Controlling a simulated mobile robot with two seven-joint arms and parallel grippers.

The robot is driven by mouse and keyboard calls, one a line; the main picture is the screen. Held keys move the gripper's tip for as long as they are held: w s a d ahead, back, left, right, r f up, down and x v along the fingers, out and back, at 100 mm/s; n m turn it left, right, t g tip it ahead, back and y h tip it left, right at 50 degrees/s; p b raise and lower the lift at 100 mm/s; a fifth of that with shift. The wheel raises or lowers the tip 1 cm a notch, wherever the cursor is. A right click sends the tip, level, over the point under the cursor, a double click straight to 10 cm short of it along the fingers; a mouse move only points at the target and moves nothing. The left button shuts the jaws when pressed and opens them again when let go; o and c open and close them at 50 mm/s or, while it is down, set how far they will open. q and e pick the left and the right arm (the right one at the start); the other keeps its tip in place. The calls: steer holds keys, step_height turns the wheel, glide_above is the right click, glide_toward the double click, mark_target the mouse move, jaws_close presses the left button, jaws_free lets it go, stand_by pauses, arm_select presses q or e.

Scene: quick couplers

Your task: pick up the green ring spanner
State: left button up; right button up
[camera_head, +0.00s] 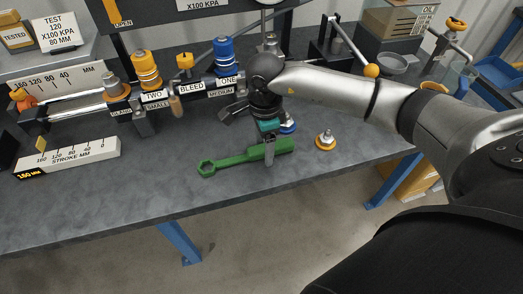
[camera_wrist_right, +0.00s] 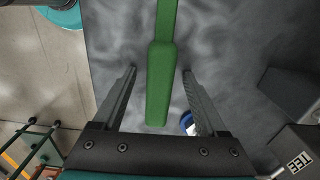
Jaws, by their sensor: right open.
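The green ring spanner (camera_head: 228,159) lies flat on the grey bench, its ring end to the left and its thick handle to the right. My right gripper (camera_head: 268,155) is over the handle end in the head view. In the right wrist view the spanner's handle (camera_wrist_right: 160,85) runs between the two open fingers of my right gripper (camera_wrist_right: 158,85), with a gap on each side. The fingers are not closed on it. My left gripper is not in view.
A blue-based fitting (camera_head: 288,126) stands just behind the right gripper, and a yellow-based fitting (camera_head: 326,140) stands to its right. A white stroke scale block (camera_head: 68,158) lies at left. Labelled couplers (camera_head: 146,72) line the back. The bench's front edge is close to the spanner.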

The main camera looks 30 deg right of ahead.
jaws_close()
stand_by(0.5)
steer(key=shift+r, duration=0.1)
